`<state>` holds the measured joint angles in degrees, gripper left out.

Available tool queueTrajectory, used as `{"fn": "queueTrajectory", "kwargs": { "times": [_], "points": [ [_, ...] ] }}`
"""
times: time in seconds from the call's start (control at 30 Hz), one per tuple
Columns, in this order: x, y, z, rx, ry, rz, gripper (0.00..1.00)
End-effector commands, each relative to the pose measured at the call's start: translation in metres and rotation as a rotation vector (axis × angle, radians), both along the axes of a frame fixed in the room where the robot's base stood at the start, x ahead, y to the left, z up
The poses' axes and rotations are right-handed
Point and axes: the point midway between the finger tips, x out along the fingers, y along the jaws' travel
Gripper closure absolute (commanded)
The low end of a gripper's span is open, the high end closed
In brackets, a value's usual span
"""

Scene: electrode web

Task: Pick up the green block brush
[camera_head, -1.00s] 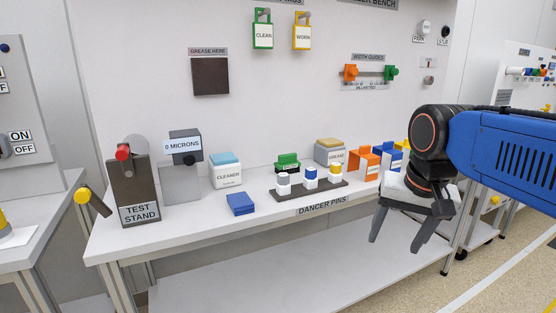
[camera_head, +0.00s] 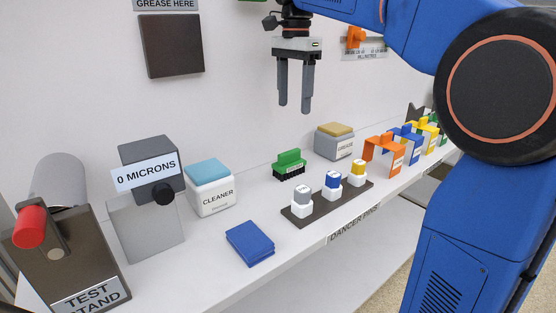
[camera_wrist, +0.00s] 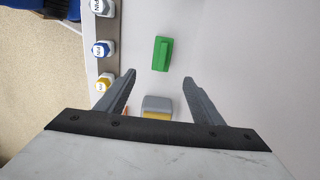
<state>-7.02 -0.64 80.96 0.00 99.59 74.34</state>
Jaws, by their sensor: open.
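The green block brush (camera_head: 289,164) stands upright on the bench, dark bristles down, behind the dancer pin rack. It also shows in the wrist view (camera_wrist: 162,54), ahead of my fingers and apart from them. My gripper (camera_head: 295,108) is open and empty, pointing down, in the air above the bench. In the head view it appears just above the brush. In the wrist view my gripper (camera_wrist: 158,80) has its two fingers wide apart, with the brush beyond the tips.
The pin rack (camera_head: 312,212) with grey, blue and yellow pins stands in front of the brush. A grease box (camera_head: 335,143) is to its right, a cleaner box (camera_head: 210,192) to its left. A blue pad (camera_head: 250,243) lies near the front. Orange guides (camera_head: 382,150) stand farther right.

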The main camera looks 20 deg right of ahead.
Motion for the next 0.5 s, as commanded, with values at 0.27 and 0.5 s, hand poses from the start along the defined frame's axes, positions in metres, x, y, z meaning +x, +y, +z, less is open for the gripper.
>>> {"fn": "queueTrajectory", "kwargs": {
  "times": [0.27, 0.5],
  "points": [
    [0.0, 0.001, -0.034, -0.001, 0.005, -0.005, 0.39],
    [0.0, 0.001, -0.077, -0.001, 0.005, -0.004, 0.39]
  ]
}}
